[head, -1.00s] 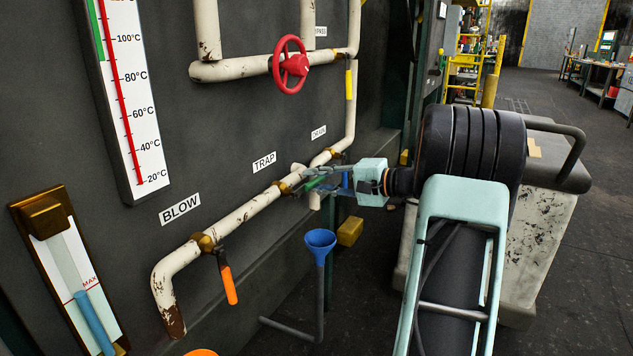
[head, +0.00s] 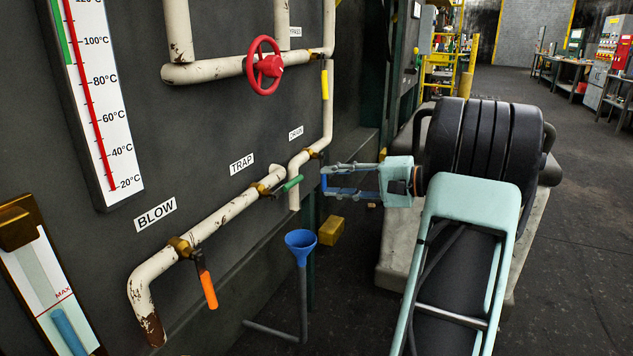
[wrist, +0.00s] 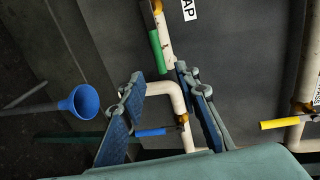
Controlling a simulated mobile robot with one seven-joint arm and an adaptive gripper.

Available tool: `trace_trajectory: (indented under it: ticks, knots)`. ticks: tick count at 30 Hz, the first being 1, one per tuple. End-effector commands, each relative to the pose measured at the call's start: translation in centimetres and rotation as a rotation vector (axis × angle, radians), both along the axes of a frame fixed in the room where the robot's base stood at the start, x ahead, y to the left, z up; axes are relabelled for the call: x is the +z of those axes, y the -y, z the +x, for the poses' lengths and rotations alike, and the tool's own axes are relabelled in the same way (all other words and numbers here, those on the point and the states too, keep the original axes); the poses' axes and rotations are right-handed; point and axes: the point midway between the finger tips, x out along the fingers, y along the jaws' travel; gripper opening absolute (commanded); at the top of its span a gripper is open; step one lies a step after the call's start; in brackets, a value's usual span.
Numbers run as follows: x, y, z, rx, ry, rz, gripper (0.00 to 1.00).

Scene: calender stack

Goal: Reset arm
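My gripper (head: 328,180) is open and empty, held out to the left from my arm in front of the pipe wall. In the wrist view its two blue-padded fingers (wrist: 160,76) stand apart. The green valve handle (head: 292,184) under the TRAP label lies just left of the fingertips, apart from them; it also shows in the wrist view (wrist: 155,52). The blue valve handle (head: 323,184) shows by the fingertips in the head view. In the wrist view it (wrist: 152,132) appears between the fingers, beyond them; I cannot tell the exact gap.
The orange handle (head: 208,290) hangs below the BLOW label. A red handwheel (head: 264,66) and a yellow handle (head: 324,84) are higher up. A blue funnel (head: 300,243) stands below my gripper, near a yellow block (head: 331,231). Open floor lies at the right.

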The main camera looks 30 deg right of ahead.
Motion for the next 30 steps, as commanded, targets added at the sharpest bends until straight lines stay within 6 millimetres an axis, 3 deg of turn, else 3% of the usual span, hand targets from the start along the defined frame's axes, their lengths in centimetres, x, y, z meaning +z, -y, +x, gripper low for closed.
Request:
trace_trajectory:
  ticks: [6,22,26,30]
  knots:
    - [0.3,0.6,-1.0,0.000,0.000,0.000,0.29]
    - [0.3,0.5,-0.9,0.002,-0.006,-0.002,0.29]
    - [0.2,-1.1,-0.4,0.013,-0.066,-0.026,0.29]
    - [-0.1,-4.2,0.3,0.026,-0.201,-0.093,0.29]
